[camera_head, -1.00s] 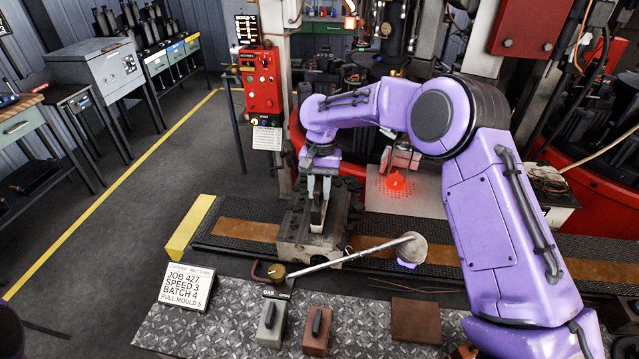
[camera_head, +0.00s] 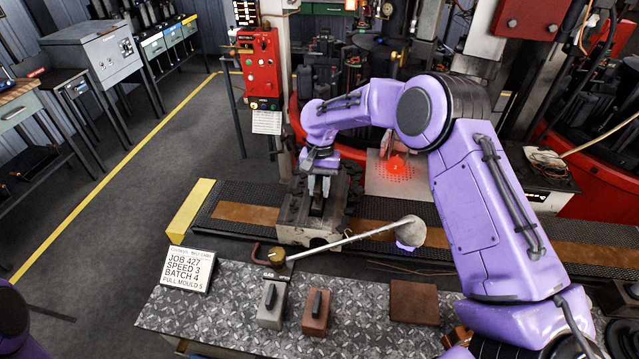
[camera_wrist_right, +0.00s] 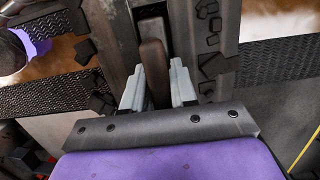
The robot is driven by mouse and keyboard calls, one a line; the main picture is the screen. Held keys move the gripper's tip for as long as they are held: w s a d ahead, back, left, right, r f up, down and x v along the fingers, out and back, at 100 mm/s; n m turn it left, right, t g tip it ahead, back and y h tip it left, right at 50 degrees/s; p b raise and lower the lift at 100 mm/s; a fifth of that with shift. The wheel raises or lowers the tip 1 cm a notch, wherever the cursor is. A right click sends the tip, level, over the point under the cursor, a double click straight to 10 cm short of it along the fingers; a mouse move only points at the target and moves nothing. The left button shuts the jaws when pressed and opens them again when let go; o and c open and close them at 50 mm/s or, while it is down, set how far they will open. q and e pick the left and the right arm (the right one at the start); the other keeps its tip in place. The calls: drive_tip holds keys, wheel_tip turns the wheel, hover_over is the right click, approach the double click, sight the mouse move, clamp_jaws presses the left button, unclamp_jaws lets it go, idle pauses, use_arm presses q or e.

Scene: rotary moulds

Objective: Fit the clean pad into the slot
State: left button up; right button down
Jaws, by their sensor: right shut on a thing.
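My right gripper (camera_head: 318,187) points down over a dark metal mould block (camera_head: 296,232) on the conveyor. It is shut on a dark brown upright handle (camera_wrist_right: 154,62), with one finger on each side in the wrist view. The handle's lower end stands in or over a narrow channel in the block; what is under it is hidden. On the bench, a grey pad (camera_head: 270,312) with a black handle lies beside a reddish-brown pad (camera_head: 315,325) with a black handle. A small label, too small to read surely, is behind the grey pad. My left gripper is out of view.
A ladle (camera_head: 411,231) with a long handle reaches over the bench's back edge. A brown square plate (camera_head: 414,302) lies on the bench (camera_head: 230,300). A job sign (camera_head: 188,270) stands at its left. A red-lit perforated plate (camera_head: 392,172) is behind my right arm.

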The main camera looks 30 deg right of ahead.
drive_tip(key=shift+s+r, duration=0.1)
drive_tip(key=shift+f, duration=0.25)
idle(0.3)
drive_tip(key=shift+s+f, duration=0.1)
drive_tip(key=shift+f, duration=0.3)
drive_tip(key=c, duration=1.1)
unclamp_jaws()
drive_tip(key=o, duration=0.3)
drive_tip(key=shift+a, duration=0.1)
drive_tip(key=shift+a+f, duration=0.1)
